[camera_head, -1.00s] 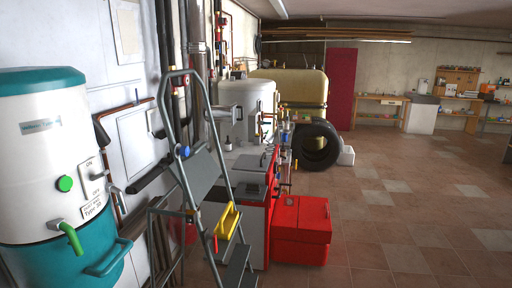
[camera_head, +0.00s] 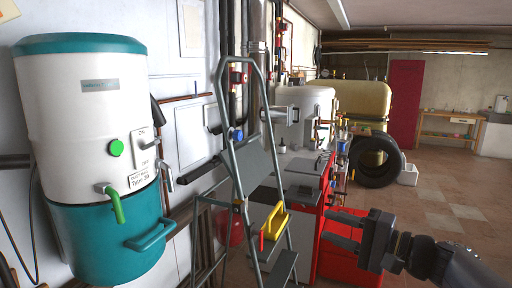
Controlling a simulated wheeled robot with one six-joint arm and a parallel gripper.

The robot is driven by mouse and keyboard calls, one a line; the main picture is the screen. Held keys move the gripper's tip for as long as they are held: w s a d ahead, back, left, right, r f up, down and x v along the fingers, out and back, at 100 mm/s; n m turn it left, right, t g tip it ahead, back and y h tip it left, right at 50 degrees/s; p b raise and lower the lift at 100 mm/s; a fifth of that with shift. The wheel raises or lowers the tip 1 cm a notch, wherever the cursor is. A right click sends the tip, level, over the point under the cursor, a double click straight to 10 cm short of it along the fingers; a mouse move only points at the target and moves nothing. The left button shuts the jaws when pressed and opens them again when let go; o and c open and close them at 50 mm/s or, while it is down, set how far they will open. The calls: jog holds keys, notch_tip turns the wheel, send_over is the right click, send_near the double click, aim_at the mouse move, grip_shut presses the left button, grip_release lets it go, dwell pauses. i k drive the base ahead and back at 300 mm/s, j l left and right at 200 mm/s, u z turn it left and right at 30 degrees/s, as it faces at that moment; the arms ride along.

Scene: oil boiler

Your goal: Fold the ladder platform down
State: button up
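The grey metal stepladder (camera_head: 233,155) stands left of centre with its tall hoop rail at the top. Its platform (camera_head: 255,165) is a flat grey panel that appears tilted steeply between the rails below the hoop. A yellow item (camera_head: 275,222) with a red part sits lower on the ladder, above a grey step (camera_head: 284,266). My gripper (camera_head: 327,226) is at the right of the ladder and points left. Its two fingers are apart with nothing visible between them, and it appears clear of the ladder.
A white and teal tank (camera_head: 92,130) with a green tap hangs at the left. The boiler (camera_head: 305,118) and a red cabinet (camera_head: 348,255) stand behind the ladder and gripper. Tiled floor is open at the right.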

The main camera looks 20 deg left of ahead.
aim_at(254, 165)
jog(key=i+j, duration=0.2)
jog(key=i, duration=0.25)
jog(key=i+j+z, duration=0.1)
jog(key=i, duration=0.3)
jog(key=i+j, duration=0.3)
jog(key=i, duration=0.15)
jog(key=i+j, duration=0.1)
jog(key=j, duration=0.35)
jog(key=i+j+z, duration=0.1)
jog(key=j, duration=0.35)
jog(key=i+j, duration=0.15)
jog(key=j, duration=0.35)
jog(key=z, duration=0.05)
